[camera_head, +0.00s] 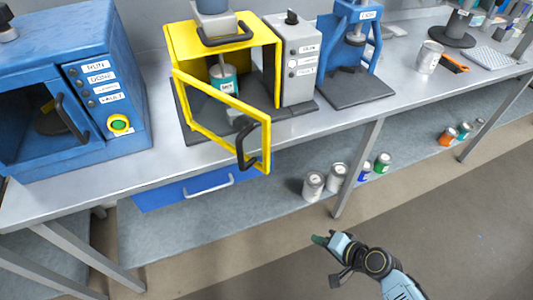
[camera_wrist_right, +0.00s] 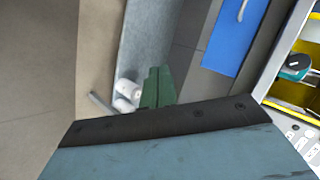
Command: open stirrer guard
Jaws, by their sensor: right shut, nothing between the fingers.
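The stirrer guard (camera_head: 222,116) is a yellow-framed clear door with a black handle (camera_head: 245,146). It stands swung outward from the yellow stirrer housing (camera_head: 240,37), over the bench's front edge. Inside, a can with a teal label (camera_head: 224,78) stands under the stirrer head. My right gripper (camera_head: 320,240) is shut and empty, well below and to the right of the guard handle, apart from it. Its green fingers (camera_wrist_right: 158,88) show together in the right wrist view. My left gripper is not in view.
A blue machine (camera_head: 75,75) stands left on the bench, a grey control box (camera_head: 299,60) and a blue press (camera_head: 350,50) right. A blue drawer (camera_head: 190,190) hangs under the bench. Several cans (camera_head: 313,186) stand on the lower shelf. The floor around my right gripper is clear.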

